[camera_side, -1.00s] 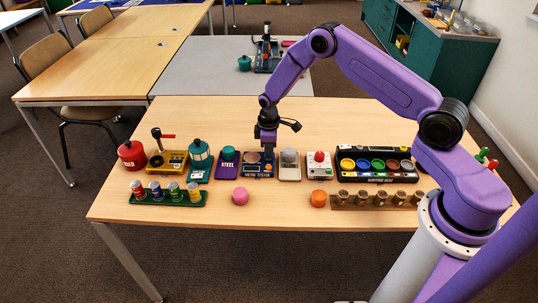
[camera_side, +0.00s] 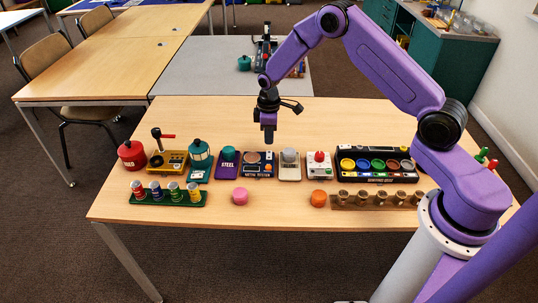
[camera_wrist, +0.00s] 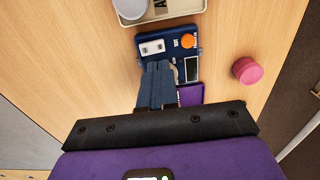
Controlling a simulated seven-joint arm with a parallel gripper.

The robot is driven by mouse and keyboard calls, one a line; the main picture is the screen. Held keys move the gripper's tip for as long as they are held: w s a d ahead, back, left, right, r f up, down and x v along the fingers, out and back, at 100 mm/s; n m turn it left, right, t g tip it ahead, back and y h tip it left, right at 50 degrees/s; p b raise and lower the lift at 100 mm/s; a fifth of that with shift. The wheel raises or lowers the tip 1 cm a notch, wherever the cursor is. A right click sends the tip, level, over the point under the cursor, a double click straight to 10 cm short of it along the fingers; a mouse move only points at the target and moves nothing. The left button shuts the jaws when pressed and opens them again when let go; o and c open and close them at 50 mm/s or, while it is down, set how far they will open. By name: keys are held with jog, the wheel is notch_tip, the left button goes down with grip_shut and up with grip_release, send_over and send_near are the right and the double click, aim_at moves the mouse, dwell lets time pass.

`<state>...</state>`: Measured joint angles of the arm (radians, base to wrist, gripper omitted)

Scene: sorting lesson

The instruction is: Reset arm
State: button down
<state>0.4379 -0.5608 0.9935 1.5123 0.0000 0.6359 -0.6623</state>
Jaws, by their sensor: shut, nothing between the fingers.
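My gripper (camera_side: 268,132) hangs above the table (camera_side: 310,125), fingers pointing down, shut and empty. It is behind and above the blue metal tester (camera_side: 258,171), clear of it and touching nothing. In the wrist view my gripper's closed fingers (camera_wrist: 157,68) cover part of the blue tester (camera_wrist: 180,36), which has an orange button and a dark display. My purple arm reaches up from the right and bends down to the gripper.
A row of devices and canisters spans the table, with a red canister (camera_side: 131,155) at left and a tray of coloured cups (camera_side: 377,165) at right. Pink (camera_side: 241,196) and orange (camera_side: 318,198) cylinders lie near the front edge. The table behind the row is mostly clear.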

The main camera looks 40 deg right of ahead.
jog(key=shift+r, duration=0.25)
jog(key=s+a+r+n, duration=0.1)
jog(key=s+a+r, duration=0.5)
jog(key=s+r, duration=0.25)
jog(key=s+a+r+n, duration=0.1)
jog(key=s+a+r, duration=0.4)
jog(key=s+r, duration=0.3)
jog(key=s+d+r, duration=0.2)
jog(key=s, duration=0.9)
jog(key=s+d+r+n, duration=0.1)
jog(key=s+d+r, duration=0.1)
jog(key=s, duration=0.9)
jog(key=shift+s+d+r+n, duration=0.2)
jog(key=shift+s+d+n, duration=0.15)
jog(key=shift+d, duration=0.35)
